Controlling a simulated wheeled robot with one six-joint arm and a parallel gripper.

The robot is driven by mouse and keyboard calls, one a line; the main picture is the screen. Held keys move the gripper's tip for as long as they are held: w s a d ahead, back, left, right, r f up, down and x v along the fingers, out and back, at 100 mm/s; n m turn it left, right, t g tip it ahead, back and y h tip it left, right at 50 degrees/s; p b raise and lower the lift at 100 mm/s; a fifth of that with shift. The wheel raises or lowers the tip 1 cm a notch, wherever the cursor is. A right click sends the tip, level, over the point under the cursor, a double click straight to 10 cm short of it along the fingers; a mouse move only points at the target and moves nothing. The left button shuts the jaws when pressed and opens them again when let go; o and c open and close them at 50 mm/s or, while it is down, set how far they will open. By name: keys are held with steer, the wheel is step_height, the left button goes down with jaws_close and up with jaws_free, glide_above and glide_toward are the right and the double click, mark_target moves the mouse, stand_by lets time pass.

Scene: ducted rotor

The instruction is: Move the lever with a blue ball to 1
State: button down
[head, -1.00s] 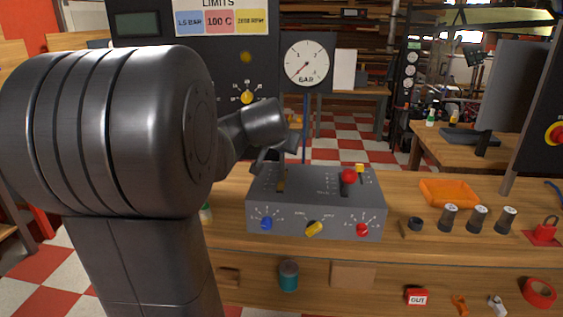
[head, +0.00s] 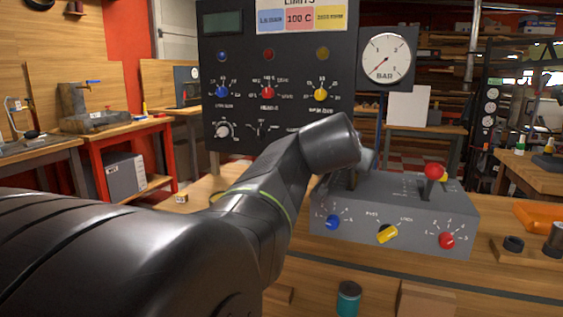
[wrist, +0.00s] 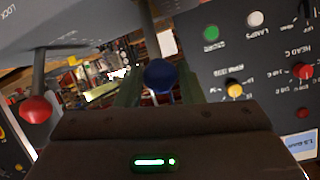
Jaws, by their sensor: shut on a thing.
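The blue ball (wrist: 160,75) shows in the wrist view between the fingers of my gripper (wrist: 160,92), which is shut on it. The lever's rod runs up from the ball towards the grey control box in that picture. In the head view the control box (head: 395,212) stands on the bench, and my arm's end hides the blue ball and most of its lever at the box's left slot. The number at that lever cannot be read.
A second lever with a red ball (head: 434,171) stands on the right of the box; its ball also shows in the wrist view (wrist: 36,109). Blue, yellow and red knobs line the box front. A dark gauge panel (head: 290,140) rises behind, left of the box.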

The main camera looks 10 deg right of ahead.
steer(key=shift+s+a+f+b, duration=0.25)
steer(key=shift+s+f+b, duration=0.15)
steer(key=shift+f, duration=0.1)
steer(key=shift+s+a+f+b, duration=0.2)
steer(key=shift+s+f+b, duration=0.2)
steer(key=shift+f, duration=0.1)
steer(key=c, duration=1)
jaws_free()
steer(key=shift+c, duration=0.2)
steer(key=shift+o, duration=0.2)
steer(key=shift+r, duration=0.1)
steer(key=shift+r, duration=0.1)
steer(key=shift+s+a+r, duration=0.1)
